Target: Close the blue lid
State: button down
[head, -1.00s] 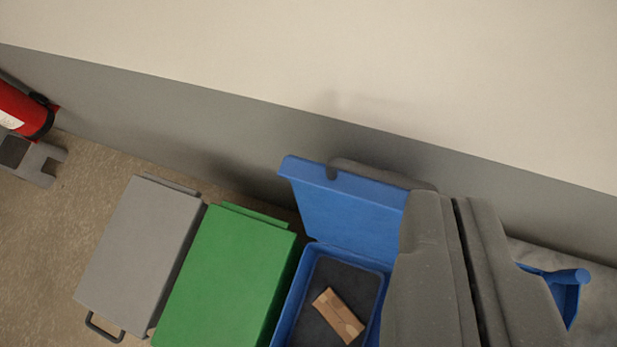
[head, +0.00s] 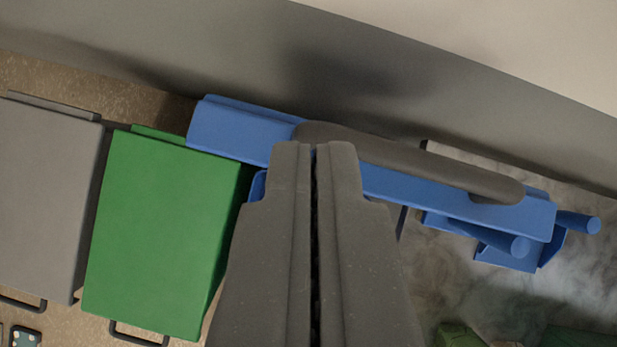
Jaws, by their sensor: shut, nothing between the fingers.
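The blue lid (head: 232,128) runs across the middle of the head view as a narrow band, seen nearly along its edge. It appears to stand raised at the back of the blue bin (head: 258,185), but I cannot tell its exact angle. A dark grey bar (head: 420,160) lies along its far side. My gripper (head: 313,150) is shut and empty, its fingertips overlapping the lid's middle in the picture. I cannot tell whether they touch it. My gripper hides most of the bin and its inside.
A green lidded bin (head: 165,225) and a grey lidded bin (head: 45,195) stand to the left. A grey wall (head: 400,100) runs behind. Blue tubular pieces (head: 510,245) show at the right over a mottled grey surface. Green items (head: 460,335) sit at lower right.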

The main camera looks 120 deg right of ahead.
aim_at(310, 123)
jog(key=x, duration=0.7)
jog(key=shift+s+p, duration=0.1)
jog(key=shift+p, duration=0.3)
jog(key=shift+d, duration=0.1)
jog(key=shift+s, duration=0.15)
